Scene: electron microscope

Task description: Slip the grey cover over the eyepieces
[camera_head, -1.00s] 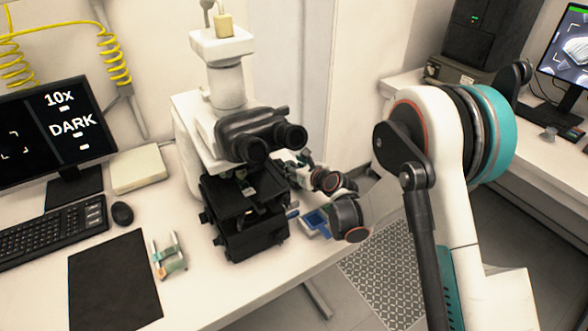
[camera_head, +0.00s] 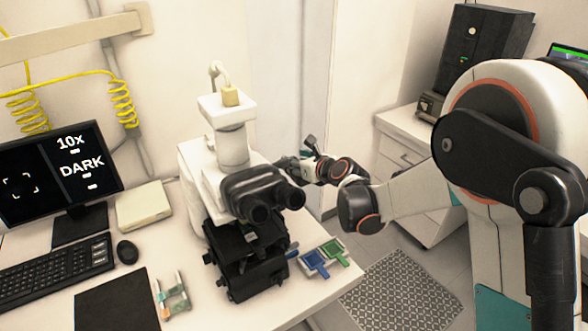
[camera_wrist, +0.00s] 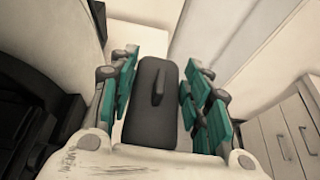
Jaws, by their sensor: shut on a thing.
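The microscope's black eyepieces (camera_head: 276,206) face forward in the head view; the tubes are bare. My gripper (camera_wrist: 157,88) is shut on the grey cover (camera_wrist: 156,120), a dark rounded block with a raised ridge, held between teal fingers in the wrist view. In the head view my gripper (camera_head: 300,164) is beyond and right of the eyepieces, raised above the bench and partly hidden by the microscope head. The cover is apart from the eyepieces; I cannot make it out clearly in the head view.
The white microscope body (camera_head: 232,147) and black stage (camera_head: 245,255) stand by the bench's right edge. Blue (camera_head: 316,262) and green (camera_head: 333,249) small trays lie at that edge. A keyboard (camera_head: 55,258), mouse (camera_head: 127,251) and small rack (camera_head: 171,296) are left.

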